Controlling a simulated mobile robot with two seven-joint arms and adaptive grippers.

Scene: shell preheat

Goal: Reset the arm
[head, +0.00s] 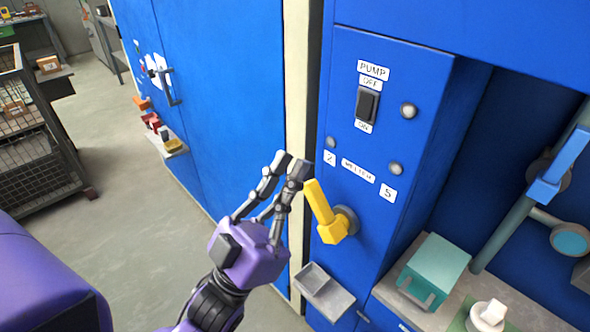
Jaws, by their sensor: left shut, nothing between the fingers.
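My left gripper (290,168) is shut and empty in the middle of the head view. Its purple wrist comes up from the bottom, and its fingertips are just left of the yellow lever handle (322,208) on the blue panel. Whether the fingertips touch the handle I cannot tell. The yellow handle points up and slightly left from its grey pivot, below a label reading MELTER with 2 at its left and 5 at its right. My right gripper is not in view.
Above the handle is a black PUMP switch (367,105) marked OFF and ON. A grey tray (324,290) juts out below. A teal block (436,270), a white knob (488,315) and a blue-handled lever (560,165) are at right. A wire cage cart (35,150) stands left; floor between is clear.

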